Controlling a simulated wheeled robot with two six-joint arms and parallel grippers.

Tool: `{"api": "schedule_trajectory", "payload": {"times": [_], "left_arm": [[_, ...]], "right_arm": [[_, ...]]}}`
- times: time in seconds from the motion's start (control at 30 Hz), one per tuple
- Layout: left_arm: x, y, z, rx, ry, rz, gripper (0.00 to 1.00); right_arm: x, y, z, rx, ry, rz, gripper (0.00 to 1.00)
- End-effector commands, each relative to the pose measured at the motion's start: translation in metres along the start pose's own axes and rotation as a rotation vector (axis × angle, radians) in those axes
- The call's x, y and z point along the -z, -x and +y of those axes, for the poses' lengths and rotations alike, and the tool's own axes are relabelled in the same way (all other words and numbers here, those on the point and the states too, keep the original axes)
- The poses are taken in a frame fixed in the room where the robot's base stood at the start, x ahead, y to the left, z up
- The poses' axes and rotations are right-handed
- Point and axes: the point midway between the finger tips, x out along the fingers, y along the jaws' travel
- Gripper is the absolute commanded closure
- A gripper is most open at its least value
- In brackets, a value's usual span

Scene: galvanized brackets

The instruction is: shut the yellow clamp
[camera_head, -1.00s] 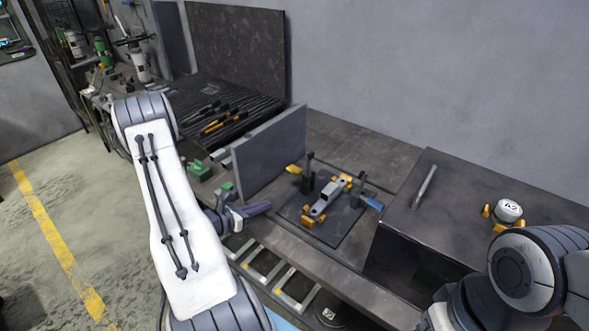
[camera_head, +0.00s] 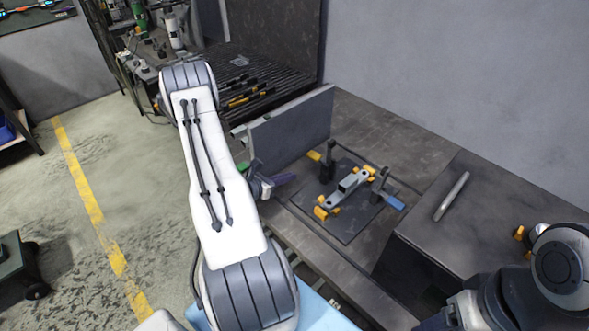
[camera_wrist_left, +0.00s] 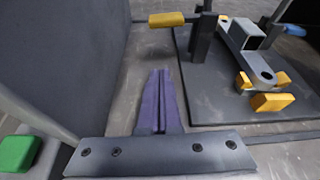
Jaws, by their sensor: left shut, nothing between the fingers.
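The yellow clamp shows as a dark upright post (camera_head: 327,160) with a yellow handle (camera_head: 315,156), at the back left corner of a dark plate (camera_head: 347,229). In the left wrist view the handle (camera_wrist_left: 166,19) sticks out left from the post (camera_wrist_left: 203,38), roughly level. A grey bracket (camera_head: 350,187) with yellow-orange blocks lies on the plate. My left gripper (camera_head: 290,177) has its purple fingers together and empty. In the left wrist view its fingertips (camera_wrist_left: 160,74) point toward the handle, apart from it. My right arm shows at the lower right; its gripper is out of view.
A second clamp with a blue handle (camera_head: 394,202) stands at the plate's right side. A grey upright panel (camera_head: 290,130) stands left of the yellow handle. A dark box (camera_head: 470,215) with a metal bar (camera_head: 452,196) on it is at right.

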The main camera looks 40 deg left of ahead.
Motion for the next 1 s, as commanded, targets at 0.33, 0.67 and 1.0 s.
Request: {"api": "schedule_trajectory", "payload": {"times": [0.33, 0.67, 1.0], "left_arm": [[-0.003, -0.073, -0.004, 0.008, -0.003, 0.000, 1.00], [-0.036, -0.075, -0.002, 0.003, -0.001, -0.001, 1.00], [-0.038, -0.074, -0.002, 0.003, 0.000, 0.000, 1.00]], "right_arm": [[0.001, 0.022, -0.002, 0.000, 0.000, 0.000, 0.31], [0.003, 0.048, -0.004, 0.000, -0.002, 0.000, 0.31], [0.003, 0.049, -0.004, 0.000, -0.002, 0.000, 0.31]]}}
